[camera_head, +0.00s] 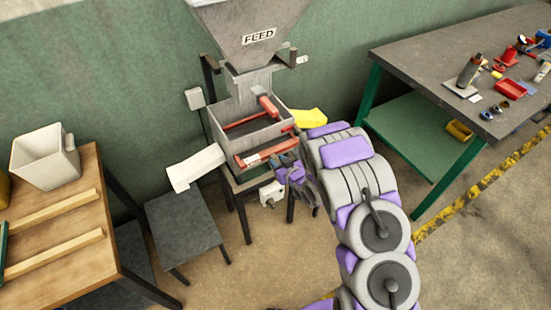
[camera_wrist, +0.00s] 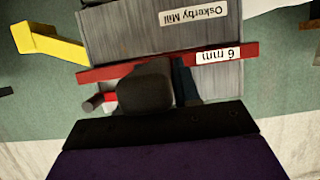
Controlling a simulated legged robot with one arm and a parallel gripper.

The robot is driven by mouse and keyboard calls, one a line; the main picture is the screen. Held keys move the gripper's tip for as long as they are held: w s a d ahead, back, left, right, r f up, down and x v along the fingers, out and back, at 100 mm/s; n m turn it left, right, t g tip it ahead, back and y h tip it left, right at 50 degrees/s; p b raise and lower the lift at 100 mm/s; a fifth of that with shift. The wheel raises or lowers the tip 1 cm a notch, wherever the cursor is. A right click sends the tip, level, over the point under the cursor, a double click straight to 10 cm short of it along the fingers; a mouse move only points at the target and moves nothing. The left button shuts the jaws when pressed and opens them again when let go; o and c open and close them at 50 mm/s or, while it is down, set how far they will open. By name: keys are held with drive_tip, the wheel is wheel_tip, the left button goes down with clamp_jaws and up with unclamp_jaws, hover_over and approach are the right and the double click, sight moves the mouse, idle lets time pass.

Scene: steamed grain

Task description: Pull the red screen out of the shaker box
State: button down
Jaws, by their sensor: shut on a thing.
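The shaker box (camera_head: 262,136) is a grey open-topped box under the feed hopper. The red screen (camera_head: 266,153) shows as a red bar across its front, with a small white label at the left end. In the wrist view the red screen (camera_wrist: 125,70) carries an upside-down "6 mm" label, and the grey box face (camera_wrist: 125,32) beside it reads "Oskerby Mill". My gripper (camera_head: 284,166) is at the front of the screen. In the wrist view my gripper (camera_wrist: 148,90) is shut on the screen's handle, whose end (camera_wrist: 95,102) sticks out to the left. The fingers hide the handle's middle.
A yellow chute (camera_head: 311,117) juts out right of the box, and a pale chute (camera_head: 196,167) juts left above a low dark stand (camera_head: 184,218). A wooden table (camera_head: 75,260) is at left, a grey workbench (camera_head: 440,58) with tools at right. Floor in front is open.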

drive_tip(key=shift+s+d, duration=0.6)
drive_tip(key=shift+s, duration=0.25)
drive_tip(key=shift+s+d, duration=0.55)
drive_tip(key=shift+s, duration=0.4)
drive_tip(key=s+d+p, duration=0.1)
drive_tip(key=s+d, duration=0.4)
drive_tip(key=s, duration=0.3)
drive_tip(key=shift+d, duration=0.3)
drive_tip(key=shift+s+r+p, duration=0.1)
drive_tip(key=shift+p, duration=0.2)
drive_tip(key=s+d+p, duration=0.4)
drive_tip(key=s+p, duration=0.2)
drive_tip(key=p, duration=0.1)
drive_tip(key=shift+s+d, duration=0.25)
idle(0.5)
